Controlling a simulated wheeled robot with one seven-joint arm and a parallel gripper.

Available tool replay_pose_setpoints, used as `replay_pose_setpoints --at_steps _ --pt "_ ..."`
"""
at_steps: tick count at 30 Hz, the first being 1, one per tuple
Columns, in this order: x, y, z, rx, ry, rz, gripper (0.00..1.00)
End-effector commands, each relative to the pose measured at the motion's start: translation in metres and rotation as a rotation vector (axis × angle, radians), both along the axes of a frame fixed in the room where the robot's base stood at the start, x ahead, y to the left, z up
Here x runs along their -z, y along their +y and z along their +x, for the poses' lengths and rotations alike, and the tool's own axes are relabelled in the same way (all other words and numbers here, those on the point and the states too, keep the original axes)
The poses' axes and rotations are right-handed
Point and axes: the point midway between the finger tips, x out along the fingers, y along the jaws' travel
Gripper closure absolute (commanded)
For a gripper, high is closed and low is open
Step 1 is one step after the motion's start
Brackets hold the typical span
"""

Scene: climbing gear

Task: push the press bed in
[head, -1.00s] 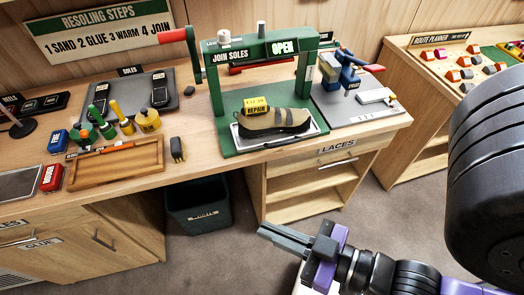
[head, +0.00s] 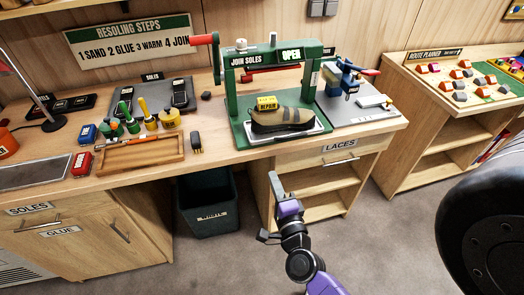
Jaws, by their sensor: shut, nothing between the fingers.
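The green press (head: 231,97) stands on the workbench, with a red-handled crank at its upper left and signs reading "JOIN SOLES" and "OPEN". Its bed (head: 318,126) is a pale tray at the front of the green base, sticking out towards me. A brown shoe (head: 290,119) with a yellow "REPAIR" tag sits on the bed. My gripper (head: 273,180) is shut and empty. In the picture it is below the press, in front of the bench's edge and apart from the bed.
A dark green bin (head: 208,217) is under the bench. Floor in front is clear.

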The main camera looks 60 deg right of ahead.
Motion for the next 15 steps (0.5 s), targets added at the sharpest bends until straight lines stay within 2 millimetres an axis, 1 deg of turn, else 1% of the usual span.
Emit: replay_pose_setpoints --at_steps 4,15 --pt "-0.004 -0.018 0.015 0.0 0.0 -0.004 1.0" --pt "-0.003 -0.071 0.061 -0.002 0.002 -0.004 1.0"
